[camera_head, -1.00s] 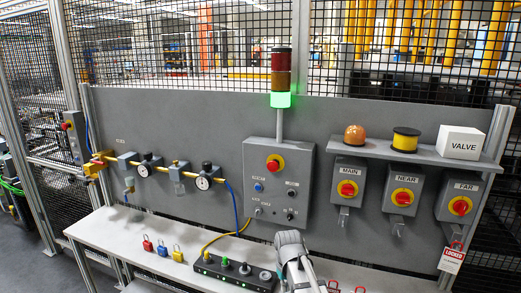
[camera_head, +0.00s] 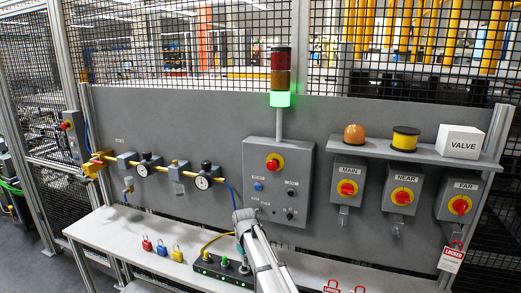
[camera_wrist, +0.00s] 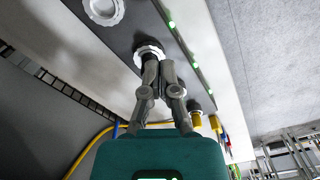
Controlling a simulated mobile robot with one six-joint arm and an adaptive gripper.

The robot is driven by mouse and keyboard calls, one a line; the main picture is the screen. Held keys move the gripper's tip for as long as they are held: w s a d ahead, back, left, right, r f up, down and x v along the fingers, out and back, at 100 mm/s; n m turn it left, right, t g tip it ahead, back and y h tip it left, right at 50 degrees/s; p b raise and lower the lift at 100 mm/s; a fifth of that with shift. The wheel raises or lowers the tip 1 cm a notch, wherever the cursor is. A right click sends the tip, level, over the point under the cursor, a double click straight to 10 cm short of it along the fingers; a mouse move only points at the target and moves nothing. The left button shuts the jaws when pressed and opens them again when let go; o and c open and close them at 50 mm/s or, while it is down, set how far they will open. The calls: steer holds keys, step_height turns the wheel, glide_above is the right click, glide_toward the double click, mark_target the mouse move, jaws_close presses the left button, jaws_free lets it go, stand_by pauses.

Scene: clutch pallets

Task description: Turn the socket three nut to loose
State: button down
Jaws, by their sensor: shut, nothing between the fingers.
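A black socket strip (camera_head: 207,268) with green lights lies on the bench, partly hidden by my arm in the head view. In the wrist view, a white ribbed nut (camera_wrist: 150,49) sits on the strip (camera_wrist: 178,44), right at the tips of my gripper (camera_wrist: 152,63). I take it for the socket three nut. The two fingers are together and empty; I cannot tell whether they touch the nut. A second white nut (camera_wrist: 103,9) is at the top edge. In the head view my gripper (camera_head: 244,267) points down over the strip's right half.
A yellow cable (camera_head: 215,239) reaches the strip's back. Red, blue and yellow padlocks (camera_head: 162,250) stand left of it. A grey control box (camera_head: 277,150) with a red knob is on the panel behind. Red tags (camera_head: 331,287) lie at the front right.

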mark_target(250, 276)
steer(key=shift+f, duration=0.1)
steer(key=shift+f+b, duration=3.4)
steer(key=shift+b, duration=0.05)
steer(key=shift+w+a, duration=0.1)
steer(key=shift+w, duration=0.25)
steer(key=shift+w+d, duration=0.45)
steer(key=shift+d, duration=0.3)
steer(key=shift+w+d, duration=0.25)
steer(key=shift+w, duration=0.2)
steer(key=shift+s+d, duration=0.2)
steer(key=shift+d, duration=0.2)
